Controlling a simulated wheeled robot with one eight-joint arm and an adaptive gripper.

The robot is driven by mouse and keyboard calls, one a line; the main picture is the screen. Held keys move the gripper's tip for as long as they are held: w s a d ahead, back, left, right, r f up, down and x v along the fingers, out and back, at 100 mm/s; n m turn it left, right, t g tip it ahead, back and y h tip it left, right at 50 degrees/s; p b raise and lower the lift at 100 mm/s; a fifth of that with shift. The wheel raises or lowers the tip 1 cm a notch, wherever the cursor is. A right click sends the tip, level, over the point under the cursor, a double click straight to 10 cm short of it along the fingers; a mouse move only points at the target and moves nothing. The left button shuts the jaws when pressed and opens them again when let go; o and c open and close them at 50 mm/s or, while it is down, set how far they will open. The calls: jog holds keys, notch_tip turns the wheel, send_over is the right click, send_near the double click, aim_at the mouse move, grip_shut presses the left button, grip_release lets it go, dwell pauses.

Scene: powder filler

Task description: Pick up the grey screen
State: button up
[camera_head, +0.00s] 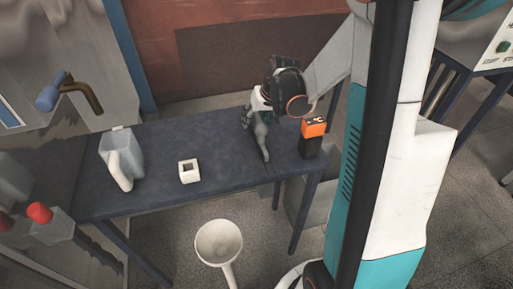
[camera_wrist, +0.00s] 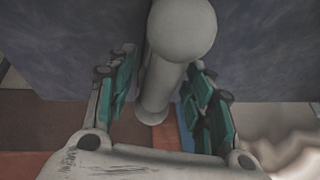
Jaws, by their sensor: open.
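A grey, rod-like piece with a rounded knob at one end, which I take to be the grey screen, shows in the wrist view (camera_wrist: 183,30). In the head view a slim grey piece (camera_head: 263,146) stands or lies on the blue-grey table (camera_head: 225,150) below my gripper (camera_head: 256,118); its upper part is partly hidden. In the wrist view my gripper (camera_wrist: 160,92) is open, its teal-padded fingers on either side of the rod. A gap shows on both sides, so I cannot see it gripped.
An orange-and-black box (camera_head: 313,138) stands just right of the grey piece. A white square ring (camera_head: 189,171) and a grey jug (camera_head: 120,158) are farther left. A white funnel-like bowl (camera_head: 218,243) stands in front of the table. The table between is clear.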

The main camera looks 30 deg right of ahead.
grip_shut()
jog(key=shift+r, duration=0.1)
notch_tip(320, 180, up, 51)
jog(key=p, duration=2.6)
jog(key=shift+s, duration=0.15)
dwell(0.5)
